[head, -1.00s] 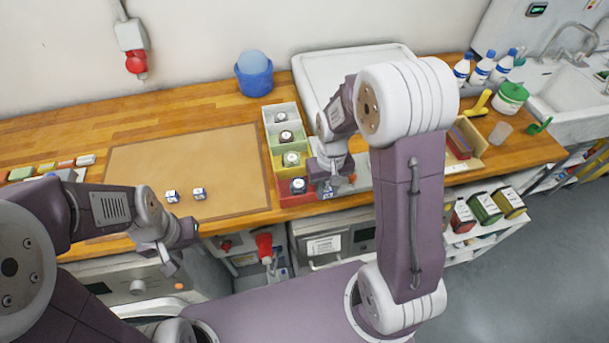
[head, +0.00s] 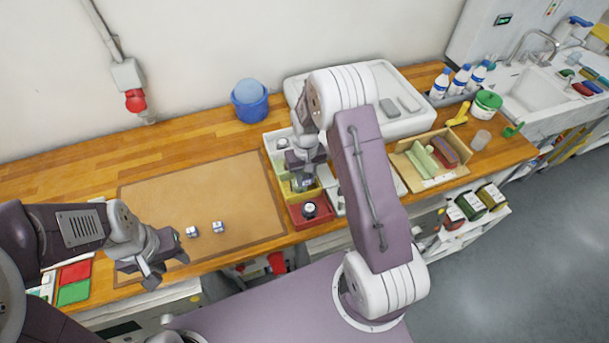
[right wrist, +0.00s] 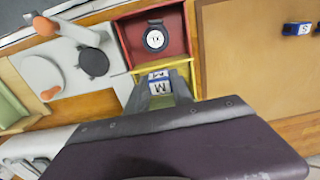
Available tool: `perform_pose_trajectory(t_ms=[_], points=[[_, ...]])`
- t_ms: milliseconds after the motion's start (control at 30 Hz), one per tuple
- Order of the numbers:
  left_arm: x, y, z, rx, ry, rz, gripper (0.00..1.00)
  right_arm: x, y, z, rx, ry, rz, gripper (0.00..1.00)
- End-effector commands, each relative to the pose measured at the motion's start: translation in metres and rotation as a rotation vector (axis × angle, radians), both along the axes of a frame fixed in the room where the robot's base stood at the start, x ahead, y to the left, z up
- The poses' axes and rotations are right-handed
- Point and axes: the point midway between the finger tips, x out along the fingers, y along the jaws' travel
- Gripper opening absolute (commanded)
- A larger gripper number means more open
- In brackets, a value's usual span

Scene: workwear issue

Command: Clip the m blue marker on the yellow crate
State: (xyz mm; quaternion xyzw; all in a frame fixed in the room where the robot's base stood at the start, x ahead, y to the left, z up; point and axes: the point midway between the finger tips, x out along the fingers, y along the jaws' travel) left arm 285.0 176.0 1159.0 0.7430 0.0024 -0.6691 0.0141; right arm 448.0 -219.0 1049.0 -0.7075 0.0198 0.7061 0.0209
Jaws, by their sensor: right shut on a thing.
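The blue-and-white marker with an M (right wrist: 160,82) is between the fingers of my right gripper (right wrist: 166,84), which is shut on it. In the right wrist view it is at the yellow crate (right wrist: 132,69), close to the wall beside the red crate. I cannot tell whether it sits on the rim. In the head view my right gripper (head: 303,181) is over the yellow crate (head: 287,186) and hides much of it. My left gripper (head: 166,268) is open and empty in front of the bench edge.
The red crate (head: 296,212) holds a dark round item (head: 310,209). Two more markers (head: 192,232) (head: 218,227) lie on the brown mat (head: 210,190); one shows an S in the right wrist view. A blue bucket (head: 249,108) and white tray (head: 350,122) stand behind.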

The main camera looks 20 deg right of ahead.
Motion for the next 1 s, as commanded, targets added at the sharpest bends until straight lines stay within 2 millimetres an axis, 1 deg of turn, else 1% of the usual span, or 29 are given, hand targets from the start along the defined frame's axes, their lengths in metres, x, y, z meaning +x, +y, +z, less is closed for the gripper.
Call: perform_pose_trajectory(t_ms=[167,400,500,1000], points=[[0.000,0.000,-0.012,0.000,0.000,0.000,0.40,0.000,0.000,-0.013,0.000,0.000,0.000,0.00],[0.000,0.000,-0.033,0.000,0.000,0.000,0.40,0.000,0.000,-0.039,0.000,0.001,0.000,0.00],[0.000,0.000,-0.039,0.000,0.000,0.000,0.40,0.000,0.000,-0.046,0.000,0.001,0.000,0.00],[0.000,0.000,-0.039,0.000,0.000,0.000,0.40,0.000,0.000,-0.047,0.000,0.000,0.000,0.00]])
